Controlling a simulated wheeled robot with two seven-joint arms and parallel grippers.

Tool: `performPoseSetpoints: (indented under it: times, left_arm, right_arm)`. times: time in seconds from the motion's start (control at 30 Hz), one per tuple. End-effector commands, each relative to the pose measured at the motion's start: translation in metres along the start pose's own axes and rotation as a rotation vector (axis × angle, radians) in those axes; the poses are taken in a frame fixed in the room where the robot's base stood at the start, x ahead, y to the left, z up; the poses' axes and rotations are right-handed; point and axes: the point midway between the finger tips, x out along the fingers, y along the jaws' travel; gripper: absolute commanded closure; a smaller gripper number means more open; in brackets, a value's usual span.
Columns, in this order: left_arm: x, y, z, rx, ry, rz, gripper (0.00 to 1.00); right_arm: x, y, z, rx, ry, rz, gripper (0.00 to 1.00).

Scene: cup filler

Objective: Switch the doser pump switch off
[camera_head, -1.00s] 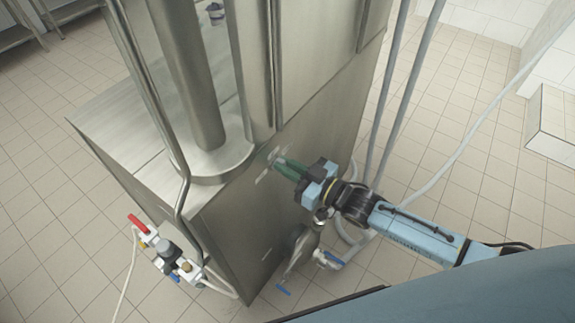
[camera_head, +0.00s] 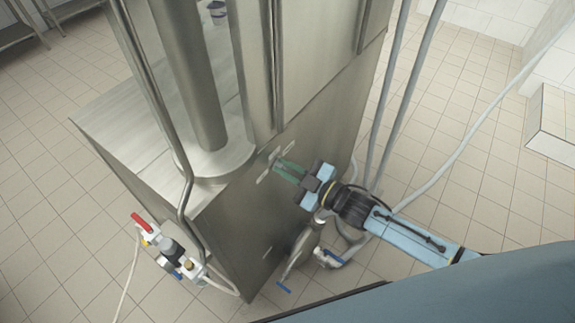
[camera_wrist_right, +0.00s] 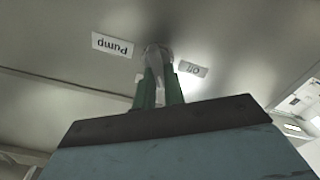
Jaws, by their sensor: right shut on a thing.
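The doser pump switch (camera_wrist_right: 158,54) is a small grey knob on the steel cabinet face, between a "Pump" label (camera_wrist_right: 112,46) and a smaller label (camera_wrist_right: 193,68) that is hard to read. Both labels appear upside down in the right wrist view. My right gripper (camera_head: 280,168) reaches the cabinet face from the right in the head view. Its green fingers (camera_wrist_right: 158,90) are shut on the switch knob, which they partly hide. My left gripper is not in view.
The steel cabinet (camera_head: 235,235) stands on a tiled floor. A red-handled valve assembly (camera_head: 165,245) is at the left. Grey hoses (camera_head: 405,95) run on the right.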

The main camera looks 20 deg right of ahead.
Motion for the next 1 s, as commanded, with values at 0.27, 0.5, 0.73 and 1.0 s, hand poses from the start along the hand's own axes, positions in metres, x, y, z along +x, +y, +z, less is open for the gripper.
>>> performPoseSetpoints:
  times: [0.27,0.5,0.73,1.0]
  left_arm:
    - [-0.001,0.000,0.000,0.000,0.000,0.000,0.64]
    - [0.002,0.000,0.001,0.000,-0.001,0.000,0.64]
    - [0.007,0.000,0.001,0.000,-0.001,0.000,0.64]
    - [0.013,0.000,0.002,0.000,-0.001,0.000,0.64]
  right_arm:
    - [0.000,-0.004,0.001,-0.261,0.000,0.000,1.00]
    - [0.000,-0.006,0.002,-0.489,0.001,0.001,1.00]
    - [0.000,-0.009,0.004,-0.700,0.000,0.000,1.00]
    - [0.000,-0.010,0.005,-0.897,0.001,0.001,1.00]
